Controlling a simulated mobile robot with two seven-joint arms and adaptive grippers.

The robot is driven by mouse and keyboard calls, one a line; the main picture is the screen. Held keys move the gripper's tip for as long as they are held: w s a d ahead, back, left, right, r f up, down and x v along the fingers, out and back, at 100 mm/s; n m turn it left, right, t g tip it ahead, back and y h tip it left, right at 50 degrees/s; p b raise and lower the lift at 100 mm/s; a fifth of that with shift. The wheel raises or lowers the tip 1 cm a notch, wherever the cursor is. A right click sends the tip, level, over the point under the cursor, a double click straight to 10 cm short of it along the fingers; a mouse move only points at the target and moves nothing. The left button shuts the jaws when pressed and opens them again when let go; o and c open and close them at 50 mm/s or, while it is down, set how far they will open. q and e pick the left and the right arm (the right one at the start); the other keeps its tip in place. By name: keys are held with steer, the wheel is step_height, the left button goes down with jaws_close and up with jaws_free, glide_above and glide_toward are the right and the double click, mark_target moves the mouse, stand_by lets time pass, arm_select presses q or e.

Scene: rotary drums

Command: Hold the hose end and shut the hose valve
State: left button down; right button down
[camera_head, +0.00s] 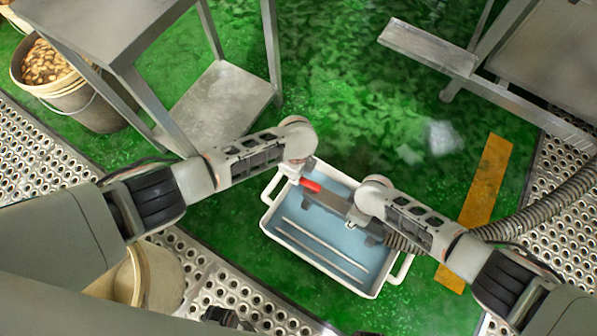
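The ribbed grey hose (535,215) comes in from the right edge and passes behind my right forearm. A ribbed piece shows again near the white tray's right rim, by a grey metal hose end (330,199) over the tray. A red valve lever (310,185) lies at the upper left of this grey part. My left gripper (290,172) is right at the lever's upper left, seen from above. My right gripper (358,217) is at the grey part, close to the ribbed piece. The wrists hide the fingers, so I cannot tell whether either grips.
The white tray (268,226) with a blue inside holds two thin metal rods (325,249) and stands on the wet green floor. A steel table (95,30) and a bucket (62,88) are at upper left. A steel frame (430,48) is at upper right.

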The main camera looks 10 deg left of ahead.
arm_select(q)
steer(key=shift+s+n, duration=0.7)
steer(key=shift+n, duration=0.45)
steer(key=shift+s+n, duration=0.65)
steer(key=shift+n, duration=0.55)
steer(key=shift+s+n, duration=0.7)
steer(key=shift+n, duration=0.45)
steer(key=c, duration=2)
jaws_free()
steer(key=shift+o, duration=0.2)
steer(key=shift+w, duration=0.1)
